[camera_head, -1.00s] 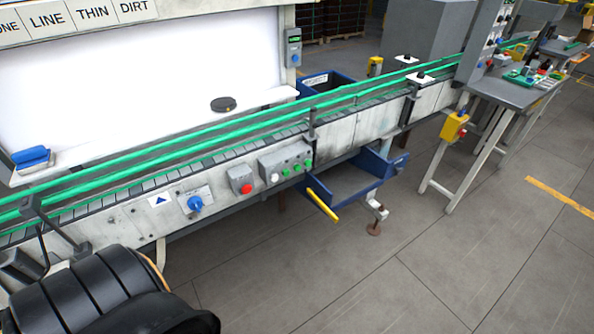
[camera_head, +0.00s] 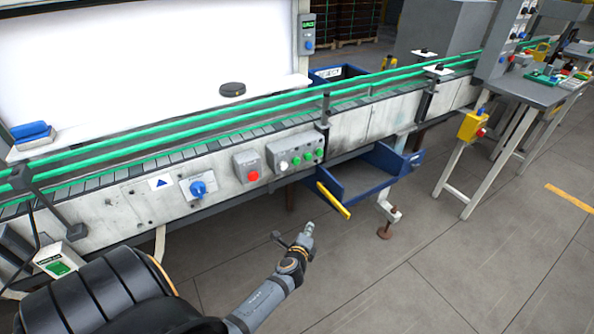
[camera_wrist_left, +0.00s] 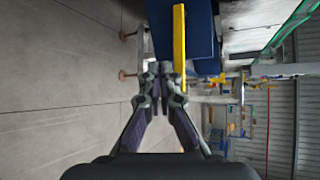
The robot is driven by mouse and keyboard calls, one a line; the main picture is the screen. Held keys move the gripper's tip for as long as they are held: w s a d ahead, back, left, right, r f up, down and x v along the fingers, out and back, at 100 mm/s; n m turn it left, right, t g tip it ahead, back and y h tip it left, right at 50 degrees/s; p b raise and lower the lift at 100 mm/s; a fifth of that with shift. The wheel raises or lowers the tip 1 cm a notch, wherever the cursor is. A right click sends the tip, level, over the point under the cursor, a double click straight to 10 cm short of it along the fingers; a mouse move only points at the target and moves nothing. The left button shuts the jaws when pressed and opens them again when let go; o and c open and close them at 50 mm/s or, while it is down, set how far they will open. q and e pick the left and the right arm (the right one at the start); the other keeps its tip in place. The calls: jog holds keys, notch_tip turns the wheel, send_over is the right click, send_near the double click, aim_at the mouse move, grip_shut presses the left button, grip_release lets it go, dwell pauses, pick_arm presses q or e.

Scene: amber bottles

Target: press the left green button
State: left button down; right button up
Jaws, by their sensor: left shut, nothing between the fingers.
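The grey button box (camera_head: 294,145) is fixed to the front of the conveyor. My right gripper is not in view.
A blue drawer (camera_head: 372,181) with a yellow handle (camera_head: 333,200) juts out below and right of the box, near my left gripper. A red button box (camera_head: 247,167) and a blue knob (camera_head: 198,188) are to the left. Floor in front is clear.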

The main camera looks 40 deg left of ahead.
aim_at(296, 161)
pick_arm(q)
jog(key=w+r+m+t+y+b, duration=0.1)
jog(key=r+m+t, duration=0.1)
jog(key=r, duration=0.6)
jog(key=w+r+m+t+y+b, duration=0.1)
jog(key=w+r+m+t, duration=0.1)
jog(key=r, duration=0.7)
jog(key=shift+w+a+r, duration=0.15)
jog(key=shift+w+r, duration=0.05)
jog(key=shift+w, duration=0.05)
jog(key=shift+a, duration=0.1)
jog(key=w+a, duration=0.3)
jog(key=a, duration=0.5)
jog(key=shift+w, duration=0.2)
jog(key=shift+f, duration=0.1)
jog(key=shift+w+a, duration=0.15)
jog(key=shift+a, duration=0.25)
